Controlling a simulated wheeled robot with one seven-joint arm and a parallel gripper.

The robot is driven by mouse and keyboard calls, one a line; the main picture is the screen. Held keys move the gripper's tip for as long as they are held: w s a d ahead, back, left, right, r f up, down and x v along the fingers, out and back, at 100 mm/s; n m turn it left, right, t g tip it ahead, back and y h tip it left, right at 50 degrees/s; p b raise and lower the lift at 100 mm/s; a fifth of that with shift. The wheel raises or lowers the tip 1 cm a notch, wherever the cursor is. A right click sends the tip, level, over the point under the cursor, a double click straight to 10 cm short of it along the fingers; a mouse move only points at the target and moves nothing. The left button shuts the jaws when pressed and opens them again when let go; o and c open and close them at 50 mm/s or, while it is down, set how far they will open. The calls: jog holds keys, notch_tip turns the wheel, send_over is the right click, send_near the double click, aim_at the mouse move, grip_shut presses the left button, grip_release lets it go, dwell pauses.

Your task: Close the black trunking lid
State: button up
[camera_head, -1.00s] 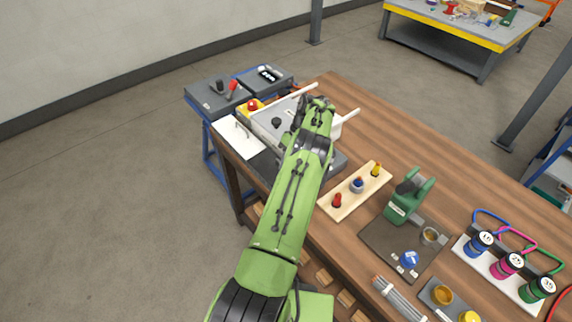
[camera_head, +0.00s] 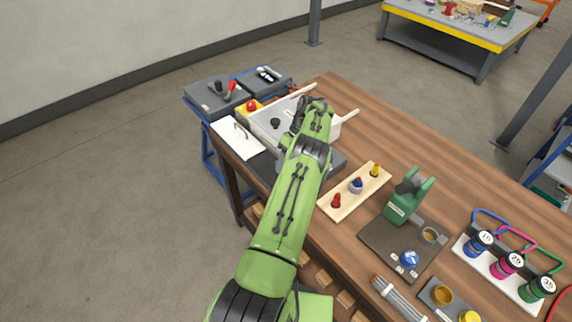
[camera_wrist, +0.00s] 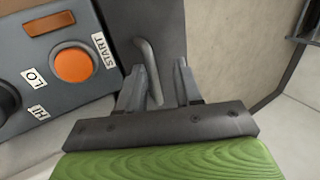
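In the wrist view a dark grey-black panel (camera_wrist: 168,18), which looks like the black trunking lid, stands just beyond my gripper (camera_wrist: 158,82). A bent grey bar handle (camera_wrist: 149,65) projects from it between my two fingers. The fingers are apart, with visible space beside the handle, so it is not clamped. In the head view my green arm reaches over the bench, and my gripper (camera_head: 302,115) is at the grey-white box, partly hidden behind my wrist. The lid cannot be made out clearly there.
Left of my gripper in the wrist view is a control panel with an orange button (camera_wrist: 73,66), labels and a dark knob. In the head view, a white plate with a handle (camera_head: 238,138) lies left of my arm. A wooden peg board (camera_head: 352,195) and green device (camera_head: 408,200) stand right.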

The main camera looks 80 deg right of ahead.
notch_tip(320, 180, up, 10)
jog(key=p, duration=0.1)
dwell(0.9)
